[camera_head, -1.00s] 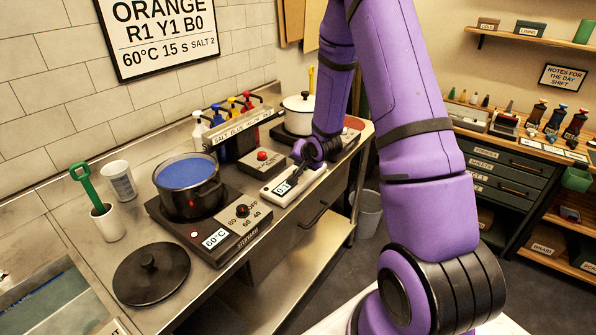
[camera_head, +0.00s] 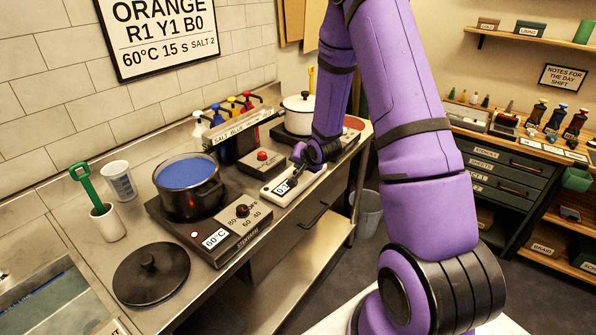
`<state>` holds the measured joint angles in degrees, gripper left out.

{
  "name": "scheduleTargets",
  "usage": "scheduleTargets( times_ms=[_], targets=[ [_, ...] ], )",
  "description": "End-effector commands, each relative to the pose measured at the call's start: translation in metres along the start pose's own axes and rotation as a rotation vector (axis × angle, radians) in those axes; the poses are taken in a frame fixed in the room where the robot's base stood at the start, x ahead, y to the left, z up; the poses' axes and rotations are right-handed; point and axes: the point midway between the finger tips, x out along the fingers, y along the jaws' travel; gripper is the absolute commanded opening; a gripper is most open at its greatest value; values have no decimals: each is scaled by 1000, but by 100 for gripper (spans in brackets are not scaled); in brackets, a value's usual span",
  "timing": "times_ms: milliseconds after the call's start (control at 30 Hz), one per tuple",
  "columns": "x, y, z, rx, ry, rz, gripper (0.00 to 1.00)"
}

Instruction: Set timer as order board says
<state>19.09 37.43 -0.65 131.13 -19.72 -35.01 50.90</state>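The order board (camera_head: 166,34) on the tiled wall reads ORANGE, R1 Y1 B0, 60°C 15 S, SALT 2. The timer (camera_head: 268,193) is a low white box with a small display (camera_head: 282,187) on the steel counter, right of the hot plate. The display's digits are partly covered and too small to read fully. My gripper (camera_head: 296,174) points down over the timer, close to its top beside the display. Whether it touches a button is not clear. Its fingers are dark and small, so their opening cannot be made out.
Behind the timer are a red-button box (camera_head: 262,163) and several pump bottles. A black lid (camera_head: 150,278) and a green scoop in a white cup (camera_head: 107,223) are left. A white pot (camera_head: 299,116) stands behind.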

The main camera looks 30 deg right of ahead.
Motion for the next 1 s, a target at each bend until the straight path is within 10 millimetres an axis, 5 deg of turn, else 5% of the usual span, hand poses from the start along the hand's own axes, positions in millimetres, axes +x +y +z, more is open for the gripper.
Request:
scheduleTargets(
  times_ms=[1000],
  targets=[
    [-5,-4,-5,0,2,-1,0]
  ],
)
